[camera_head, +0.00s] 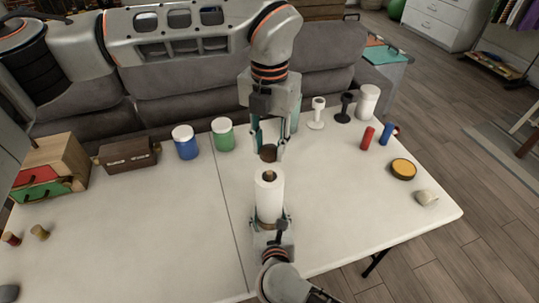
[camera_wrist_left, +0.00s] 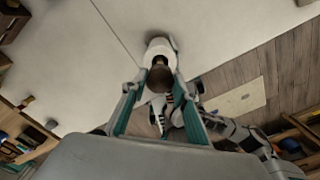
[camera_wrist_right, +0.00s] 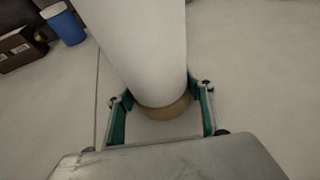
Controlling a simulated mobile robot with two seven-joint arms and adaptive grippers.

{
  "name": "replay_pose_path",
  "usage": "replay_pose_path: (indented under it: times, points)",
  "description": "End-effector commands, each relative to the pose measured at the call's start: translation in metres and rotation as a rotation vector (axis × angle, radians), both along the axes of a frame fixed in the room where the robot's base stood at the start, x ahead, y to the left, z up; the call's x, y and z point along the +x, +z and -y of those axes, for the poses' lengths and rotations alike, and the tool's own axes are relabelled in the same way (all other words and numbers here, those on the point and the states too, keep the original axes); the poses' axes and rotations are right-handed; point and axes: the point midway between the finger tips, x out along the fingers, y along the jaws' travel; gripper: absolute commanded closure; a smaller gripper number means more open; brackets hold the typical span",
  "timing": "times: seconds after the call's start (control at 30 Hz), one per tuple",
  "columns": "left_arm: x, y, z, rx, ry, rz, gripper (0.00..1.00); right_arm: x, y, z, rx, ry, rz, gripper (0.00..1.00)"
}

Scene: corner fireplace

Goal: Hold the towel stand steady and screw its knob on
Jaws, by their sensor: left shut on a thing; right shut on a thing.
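The towel stand is upright on the white table, with a white paper roll (camera_head: 269,197) around it and its brown post top (camera_head: 270,175) showing above the roll. Its brown base (camera_wrist_right: 165,108) shows below the roll in the right wrist view. My right gripper (camera_head: 271,222) is shut on the stand low down, one finger on each side. My left gripper (camera_head: 268,150) points down, shut on the dark brown knob (camera_head: 268,155), which also shows in the left wrist view (camera_wrist_left: 160,78). The knob is above the post top, with a gap between them.
Blue (camera_head: 186,142) and green (camera_head: 223,134) jars, a brown chest (camera_head: 128,154) and a small drawer box (camera_head: 50,170) stand left. Red (camera_head: 367,138) and blue cylinders, a yellow-topped disc (camera_head: 403,169) and a white cup (camera_head: 426,198) are right. The table around the stand is clear.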

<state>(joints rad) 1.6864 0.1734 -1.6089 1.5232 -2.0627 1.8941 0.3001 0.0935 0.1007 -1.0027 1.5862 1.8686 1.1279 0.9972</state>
Motion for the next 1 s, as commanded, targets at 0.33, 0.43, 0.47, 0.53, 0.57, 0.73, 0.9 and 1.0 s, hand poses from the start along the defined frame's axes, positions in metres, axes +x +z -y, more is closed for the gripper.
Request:
replay_pose_path:
  times: [0.33,0.43,0.47,0.53,0.57,0.73,0.9,1.0]
  points:
    - [0.0,-0.021,0.0,0.0,0.0,0.001,0.81,0.0,0.0,0.0,0.0,0.0,0.0,0.86]
    - [0.0,-0.021,0.0,0.0,0.0,0.001,0.81,0.0,0.0,0.0,0.0,0.0,0.0,0.86]
    - [0.0,-0.021,0.0,0.0,0.0,0.001,0.81,0.0,0.0,0.0,0.0,0.0,0.0,0.86]
    - [0.0,-0.021,0.0,0.0,0.0,0.001,0.81,0.0,0.0,0.0,0.0,0.0,0.0,0.86]
    - [0.0,-0.021,0.0,0.0,0.0,0.001,0.81,0.0,0.0,0.0,0.0,0.0,0.0,0.86]
    - [0.0,-0.023,0.0,0.0,0.0,0.0,0.81,0.0,0.0,0.0,0.0,0.0,0.0,0.86]
    - [0.0,-0.032,0.0,0.001,-0.001,0.0,0.81,0.0,0.0,0.0,0.0,0.0,0.0,0.86]
    - [0.0,-0.037,0.0,0.0,-0.001,0.0,0.81,0.0,0.0,0.0,0.0,0.0,0.0,0.86]
